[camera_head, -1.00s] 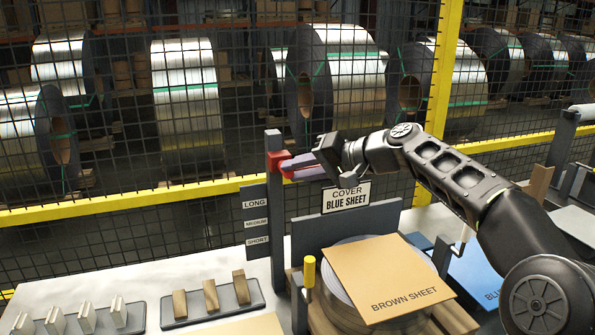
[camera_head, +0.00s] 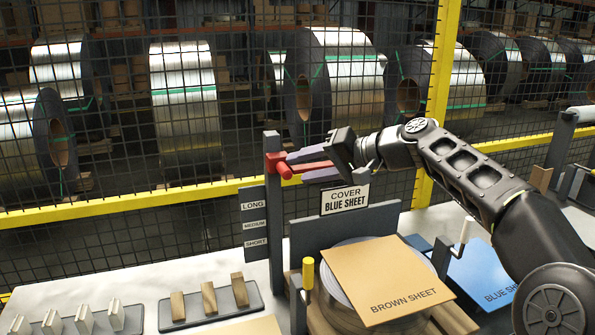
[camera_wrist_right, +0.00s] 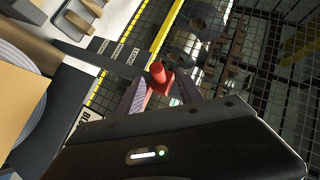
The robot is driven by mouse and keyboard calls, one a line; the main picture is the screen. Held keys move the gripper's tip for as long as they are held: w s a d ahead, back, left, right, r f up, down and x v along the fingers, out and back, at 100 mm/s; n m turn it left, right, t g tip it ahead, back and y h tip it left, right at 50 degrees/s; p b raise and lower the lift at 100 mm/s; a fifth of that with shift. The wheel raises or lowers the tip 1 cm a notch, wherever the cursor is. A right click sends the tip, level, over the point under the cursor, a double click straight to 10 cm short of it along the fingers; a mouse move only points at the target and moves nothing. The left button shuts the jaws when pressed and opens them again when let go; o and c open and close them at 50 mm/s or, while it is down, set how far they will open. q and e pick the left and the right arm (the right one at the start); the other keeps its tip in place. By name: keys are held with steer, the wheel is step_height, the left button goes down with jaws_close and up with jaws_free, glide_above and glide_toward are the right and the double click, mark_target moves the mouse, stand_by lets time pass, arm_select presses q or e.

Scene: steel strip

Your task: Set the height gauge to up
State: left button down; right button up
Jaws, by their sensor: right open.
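The height gauge is a dark grey upright post (camera_head: 274,225) with a red slider (camera_head: 273,161) near its top, above the LONG label (camera_head: 253,205). A red handle (camera_head: 290,169) sticks out from the slider. My right gripper (camera_head: 300,165) is open, with one finger above and one below the red handle in the head view. In the right wrist view the red handle (camera_wrist_right: 159,73) shows between the two spread fingers; whether either touches it I cannot tell. My left gripper is not in view.
A COVER BLUE SHEET sign (camera_head: 346,198) stands just below my right gripper. A brown sheet (camera_head: 385,275) lies on a coil in front. Wooden blocks on a dark tray (camera_head: 250,300) stand at the front left. A wire fence with a yellow rail (camera_head: 130,202) runs behind.

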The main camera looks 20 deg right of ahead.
steer(key=v, duration=0.5)
steer(key=shift+b, duration=0.35)
